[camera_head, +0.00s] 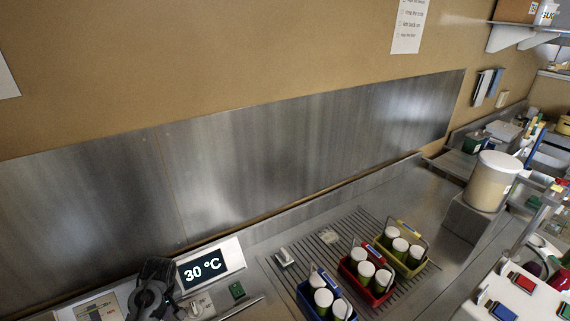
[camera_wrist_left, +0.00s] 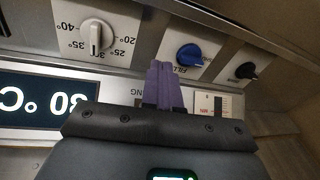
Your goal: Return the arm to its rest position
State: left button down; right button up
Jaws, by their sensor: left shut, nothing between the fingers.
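My left gripper (camera_head: 152,292) is at the lower left of the head view, dark, beside the 30 °C display (camera_head: 202,267). In the left wrist view its two purple fingers (camera_wrist_left: 163,72) are pressed together with nothing between them, in front of the control panel. The display (camera_wrist_left: 45,105) appears upside down there, left of the fingers. A white temperature dial (camera_wrist_left: 96,36) is up and left of the fingers, and a blue knob (camera_wrist_left: 190,56) is just right of them. My right gripper is in neither view.
A blue basket (camera_head: 326,303), a red basket (camera_head: 367,277) and a yellow basket (camera_head: 405,254), each with white-capped jars, stand on the grated counter. A lidded white tub (camera_head: 490,183) stands on a metal block at right. A black knob (camera_wrist_left: 246,71) sits farther along the panel.

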pick_arm(q)
jog(key=s+a+r+n+g+y, duration=0.1)
jog(key=s+a+r+y, duration=0.2)
jog(key=a, duration=1)
jog(key=s+a+r+n+y, duration=0.1)
jog(key=s+a+r+n, duration=0.3)
jog(key=a, duration=0.9)
jog(key=s+d+f+m+t, duration=0.1)
jog(key=s+d+f+m, duration=0.1)
jog(key=s+d+m, duration=0.2)
jog(key=s+d+f+m+t, duration=0.1)
jog(key=s+d+f+m, duration=0.2)
jog(key=s+d+m, duration=0.2)
jog(key=s+d+f+m+t, duration=0.2)
jog(key=s+d+m, duration=0.2)
jog(key=d, duration=0.6)
jog(key=shift+s+f+m+h, duration=0.3)
jog(key=shift+s, duration=0.05)
jog(key=s+d+r+m+t+h, duration=0.1)
jog(key=s+d+m, duration=0.2)
jog(key=s+d, duration=0.25)
jog(key=s+d+r+m+h, duration=0.1)
jog(key=s+d+r+m, duration=0.1)
jog(key=s+d, duration=0.35)
jog(key=d+n+h, duration=0.3)
jog(key=d+h, duration=0.1)
jog(key=d, duration=0.5)
jog(key=shift+s+f+n, duration=0.3)
jog(key=shift+s+f, duration=0.05)
jog(key=shift+s, duration=0.05)
